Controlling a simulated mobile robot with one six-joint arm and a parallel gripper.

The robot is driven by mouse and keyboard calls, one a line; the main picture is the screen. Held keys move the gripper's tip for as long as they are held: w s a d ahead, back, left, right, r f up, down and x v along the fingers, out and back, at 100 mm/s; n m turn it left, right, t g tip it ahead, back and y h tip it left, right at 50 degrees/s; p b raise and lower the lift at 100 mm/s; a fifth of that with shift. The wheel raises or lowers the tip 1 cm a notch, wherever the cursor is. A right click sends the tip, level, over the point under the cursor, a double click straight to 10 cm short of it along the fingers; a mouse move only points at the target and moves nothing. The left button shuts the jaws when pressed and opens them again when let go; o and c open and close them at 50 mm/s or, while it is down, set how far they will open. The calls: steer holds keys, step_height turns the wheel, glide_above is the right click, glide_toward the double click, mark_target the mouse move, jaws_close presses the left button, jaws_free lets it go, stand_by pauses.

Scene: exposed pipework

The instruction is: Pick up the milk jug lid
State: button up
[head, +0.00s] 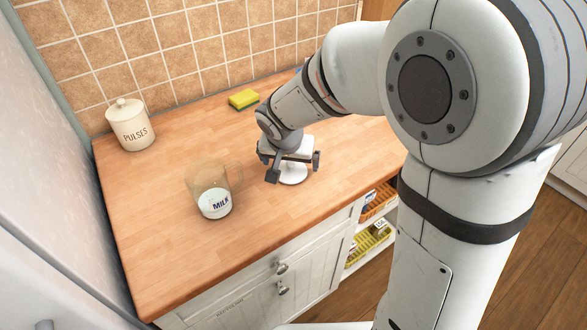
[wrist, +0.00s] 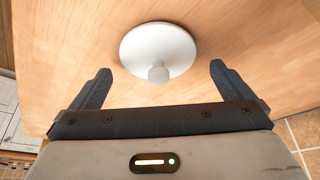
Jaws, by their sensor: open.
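The milk jug lid is a white disc with a small round knob and lies on the wooden counter. In the wrist view the lid (wrist: 158,48) is just beyond the fingertips, centred between them, with its knob toward me. In the head view the lid (head: 293,174) shows partly under my gripper (head: 290,170). My gripper is open and empty, its two dark fingers spread wide in the wrist view (wrist: 160,82). The milk jug (head: 212,192), a clear glass jug with a white MILK label, stands without a lid to the left of my gripper.
A cream PULSES canister (head: 130,125) stands at the back left by the tiled wall. A yellow and green sponge (head: 243,99) lies behind my gripper. The wooden counter (head: 160,240) is clear in front, and open shelves with baskets (head: 375,205) are below its right side.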

steer(key=shift+w+d+f, duration=0.1)
steer(key=shift+w+f, duration=0.1)
steer(key=shift+f, duration=0.3)
steer(key=c, duration=1)
